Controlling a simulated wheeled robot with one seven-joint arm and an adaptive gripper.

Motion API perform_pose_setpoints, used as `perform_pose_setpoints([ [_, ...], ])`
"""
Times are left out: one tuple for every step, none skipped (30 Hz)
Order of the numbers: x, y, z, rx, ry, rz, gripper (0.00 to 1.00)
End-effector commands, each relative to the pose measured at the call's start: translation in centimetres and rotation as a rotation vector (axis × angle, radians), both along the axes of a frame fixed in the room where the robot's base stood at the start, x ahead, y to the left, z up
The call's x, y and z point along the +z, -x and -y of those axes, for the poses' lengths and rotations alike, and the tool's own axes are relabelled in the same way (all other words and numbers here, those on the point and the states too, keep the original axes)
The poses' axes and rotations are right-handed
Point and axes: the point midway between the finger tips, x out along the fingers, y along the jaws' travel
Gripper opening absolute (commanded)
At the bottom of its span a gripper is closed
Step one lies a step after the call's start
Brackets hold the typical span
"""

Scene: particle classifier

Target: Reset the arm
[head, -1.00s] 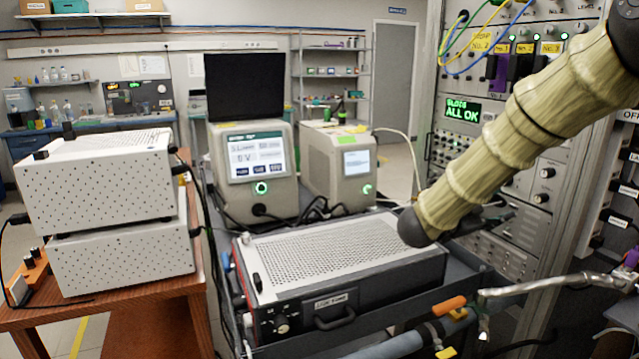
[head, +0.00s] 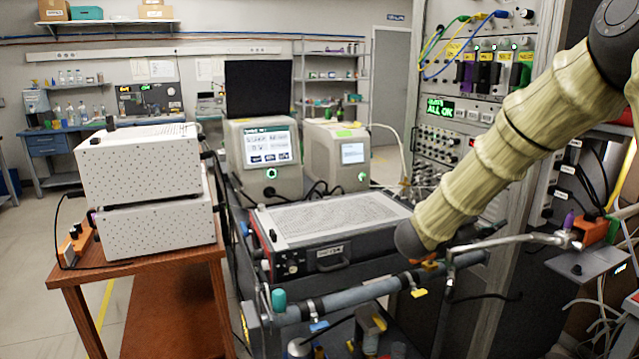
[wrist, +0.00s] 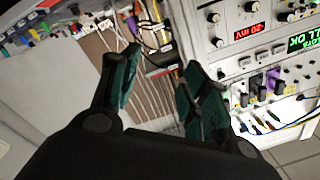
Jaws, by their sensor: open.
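My gripper (wrist: 160,82) shows in the wrist view with its two dark green fingers spread apart and nothing between them. It faces a rack with cables and panels, some distance off; I cannot tell how far. In the head view my pale ribbed arm crosses the right side, from the upper right corner down to a dark rounded joint near the middle. My gripper is outside the head view.
A silver instrument box (head: 330,222) sits on a grey cart (head: 340,300) ahead. White perforated boxes (head: 138,165) stand on a wooden table (head: 150,262) at left. A rack with a green display (head: 441,108) stands close on the right. Floor shows at far left.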

Motion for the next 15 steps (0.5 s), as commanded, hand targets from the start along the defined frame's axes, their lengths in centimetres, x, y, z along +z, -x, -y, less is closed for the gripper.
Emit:
perform_pose_setpoints([
  [-1.0,-0.1,-0.1,0.017,0.003,-0.022,0.46],
  [-1.5,-0.1,-0.2,0.028,0.003,-0.033,0.46],
  [-2.2,-0.2,-0.3,0.044,0.007,-0.049,0.46],
  [-2.8,-0.2,-0.4,0.057,0.009,-0.061,0.46],
  [-3.3,-0.2,-0.5,0.070,0.009,-0.074,0.46],
  [-4.2,-0.3,-0.7,0.089,0.011,-0.093,0.46],
  [-4.9,-0.3,-0.8,0.104,0.013,-0.109,0.46],
  [-5.6,-0.3,-0.9,0.119,0.014,-0.124,0.46],
  [-6.6,-0.3,-1.2,0.142,0.016,-0.147,0.46],
  [-7.4,-0.3,-1.4,0.160,0.017,-0.165,0.46],
  [-8.3,-0.2,-1.6,0.179,0.017,-0.185,0.46],
  [-9.5,-0.2,-1.9,0.206,0.018,-0.213,0.46],
  [-10.6,0.0,-2.2,0.228,0.019,-0.237,0.46],
  [-11.7,0.1,-2.5,0.253,0.018,-0.262,0.46],
  [-13.3,0.4,-3.0,0.287,0.018,-0.300,0.46],
])
